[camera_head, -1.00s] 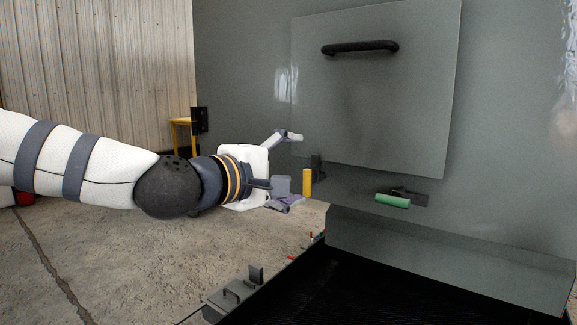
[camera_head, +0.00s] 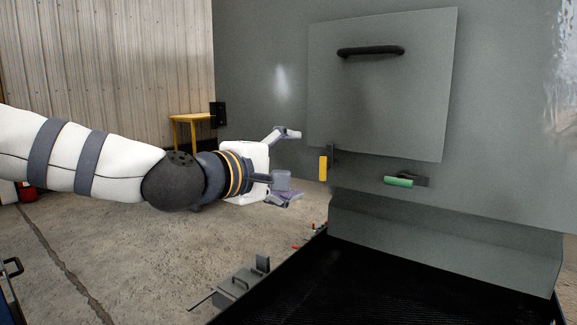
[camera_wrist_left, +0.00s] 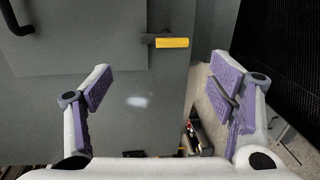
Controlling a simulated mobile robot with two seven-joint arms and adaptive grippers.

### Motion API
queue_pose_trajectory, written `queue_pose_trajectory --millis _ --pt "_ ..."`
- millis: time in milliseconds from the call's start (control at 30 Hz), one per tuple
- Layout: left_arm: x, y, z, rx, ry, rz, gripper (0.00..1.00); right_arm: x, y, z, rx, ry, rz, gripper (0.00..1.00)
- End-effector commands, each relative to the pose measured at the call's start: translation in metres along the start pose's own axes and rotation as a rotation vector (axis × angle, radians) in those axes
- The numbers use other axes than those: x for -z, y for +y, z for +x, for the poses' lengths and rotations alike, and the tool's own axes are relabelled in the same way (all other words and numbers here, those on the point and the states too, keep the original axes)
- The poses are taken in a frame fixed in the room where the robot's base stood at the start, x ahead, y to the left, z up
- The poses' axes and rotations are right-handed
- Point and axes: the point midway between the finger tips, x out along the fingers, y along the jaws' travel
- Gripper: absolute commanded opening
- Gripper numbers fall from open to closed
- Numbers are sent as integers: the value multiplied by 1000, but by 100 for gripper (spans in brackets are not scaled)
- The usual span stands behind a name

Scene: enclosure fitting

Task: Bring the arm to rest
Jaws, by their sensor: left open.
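My left arm reaches in from the left in the head view. My left gripper (camera_head: 287,165) is open and empty, in front of the grey enclosure (camera_head: 265,60). It also shows in the left wrist view (camera_wrist_left: 165,95), its two purple-padded fingers wide apart with nothing between them. A yellow handle (camera_head: 323,168) on the enclosure is just right of the gripper in the head view, apart from it. It also shows beyond the fingers in the left wrist view (camera_wrist_left: 172,43). My right gripper is not in view.
A grey panel with a black bar handle (camera_head: 370,51) is on the enclosure. A green handle (camera_head: 398,182) is below it. A black ribbed surface (camera_head: 350,285) lies in front. A yellow stand (camera_head: 190,120) is behind at left.

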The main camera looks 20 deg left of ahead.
Motion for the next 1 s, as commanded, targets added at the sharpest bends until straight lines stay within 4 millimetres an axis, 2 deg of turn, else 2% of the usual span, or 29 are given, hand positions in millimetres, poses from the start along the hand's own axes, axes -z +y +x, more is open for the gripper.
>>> queue_pose_trajectory --millis 467,533,567,667,700,767,800,867,900,967,1000 --pt "0 -1 1 2 0 1 76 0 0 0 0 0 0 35" --pt "-3 -15 3 30 -4 17 76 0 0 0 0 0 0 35" --pt "-5 -29 5 57 -8 33 76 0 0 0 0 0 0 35" --pt "-18 -107 8 208 -37 123 76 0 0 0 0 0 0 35" --pt "-24 -147 5 284 -57 172 76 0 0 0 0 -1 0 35" --pt "-33 -206 -6 401 -94 246 76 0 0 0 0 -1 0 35" --pt "-39 -245 -17 477 -124 295 76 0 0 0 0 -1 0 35" --pt "-48 -300 -40 590 -177 370 76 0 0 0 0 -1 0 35" --pt "-53 -335 -59 665 -217 420 76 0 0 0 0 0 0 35" --pt "-60 -385 -93 777 -288 494 76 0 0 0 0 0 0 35" --pt "-65 -415 -119 850 -341 543 76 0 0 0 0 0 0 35"
